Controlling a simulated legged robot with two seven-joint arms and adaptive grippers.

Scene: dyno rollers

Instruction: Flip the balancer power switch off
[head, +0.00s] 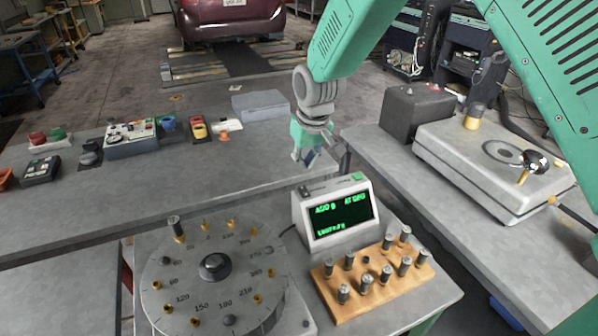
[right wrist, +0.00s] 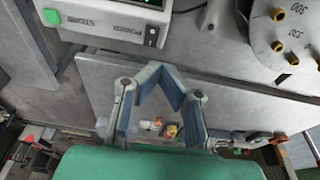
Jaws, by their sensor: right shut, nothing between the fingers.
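The balancer display box (head: 336,214) stands on the small table, its screen lit with green text. Its power switch (head: 304,190) is a small dark piece on the left of the top. In the right wrist view the power switch (right wrist: 152,37) sits beside the POWER label; its tilt is too small to tell. A green button (head: 358,177) is at the other end of the top. My right gripper (head: 309,158) is shut and empty, above and behind the box, apart from the switch. The gripper also shows in the right wrist view (right wrist: 157,78). My left gripper is out of view.
A round numbered dial plate (head: 175,278) with brass fittings lies left of the box. A wooden block (head: 345,306) with several dark weights is in front. A grey bench (head: 90,210) runs behind, and a white machine (head: 455,150) stands at the right.

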